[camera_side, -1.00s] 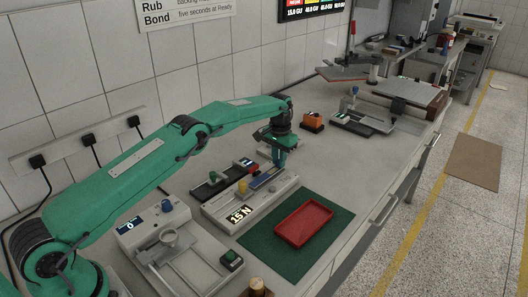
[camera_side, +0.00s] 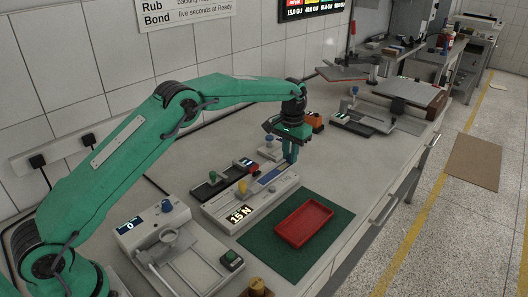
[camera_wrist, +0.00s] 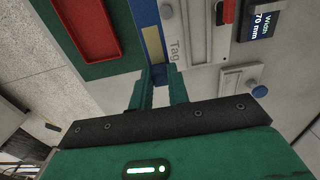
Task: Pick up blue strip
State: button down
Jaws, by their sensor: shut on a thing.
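The blue strip (camera_wrist: 153,41) lies along the pale device (camera_side: 229,214) on the bench, and in the side view its blue face (camera_side: 268,177) shows on top of that device. I cannot tell whether the strip is lifted.
A red tray (camera_side: 303,222) sits on a green mat (camera_side: 262,242) at the right of the device. An orange block (camera_side: 314,121) and a grey fixture (camera_side: 361,122) stand farther back. A dispenser-like unit (camera_side: 150,225) stands at the front left. The bench is clear right of my gripper.

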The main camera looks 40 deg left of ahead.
jog(key=shift+s+d+r, duration=0.4)
jog(key=shift+d+r, duration=0.15)
jog(key=shift+d, duration=0.25)
jog(key=shift+s+d+r, duration=0.4)
jog(key=shift+d+r, duration=0.1)
jog(key=shift+d, duration=0.25)
